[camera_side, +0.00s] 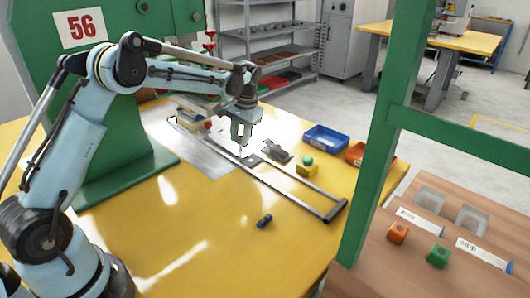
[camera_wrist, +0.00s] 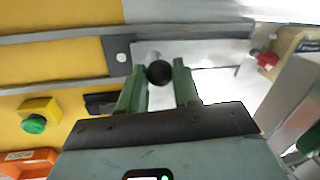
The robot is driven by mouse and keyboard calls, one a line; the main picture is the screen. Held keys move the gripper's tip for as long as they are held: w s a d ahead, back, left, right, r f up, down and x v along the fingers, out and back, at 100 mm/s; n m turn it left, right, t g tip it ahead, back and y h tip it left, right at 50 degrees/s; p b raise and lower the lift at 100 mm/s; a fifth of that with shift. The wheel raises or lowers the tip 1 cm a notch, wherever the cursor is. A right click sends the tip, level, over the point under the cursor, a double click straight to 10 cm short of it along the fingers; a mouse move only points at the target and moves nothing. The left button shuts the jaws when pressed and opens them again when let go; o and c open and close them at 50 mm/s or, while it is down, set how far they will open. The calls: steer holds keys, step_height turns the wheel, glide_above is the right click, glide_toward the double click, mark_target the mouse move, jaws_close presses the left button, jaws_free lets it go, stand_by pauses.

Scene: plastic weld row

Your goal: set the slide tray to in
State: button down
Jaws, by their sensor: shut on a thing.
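The slide tray (camera_wrist: 205,54) shows in the wrist view as a light metal plate between two rails, with a dark piece with a hole at its left end. In the side view the rails (camera_side: 300,187) run from the press side to a dark end bar at front right. The tray is at the press-side part of the rails, and the outer part is bare. My gripper (camera_side: 240,154) points down over the rails. In the wrist view my gripper (camera_wrist: 159,75) is shut on a round black knob (camera_wrist: 159,73). The tray's far end is partly hidden in the side view.
A yellow box with a green button (camera_side: 307,166), a dark pedal-like piece (camera_side: 278,152), a blue bin (camera_side: 325,138) and an orange bin (camera_side: 357,154) stand beyond the rails. A green post (camera_side: 385,130) rises at right.

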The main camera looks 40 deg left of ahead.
steer(key=shift+a, duration=0.65)
steer(key=c, duration=0.8)
jaws_free()
steer(key=shift+d, duration=0.1)
steer(key=shift+d+r, duration=0.1)
steer(key=shift+r, duration=0.45)
step_height(320, 180, up, 11)
steer(key=d, duration=0.2)
steer(key=shift+w, duration=0.2)
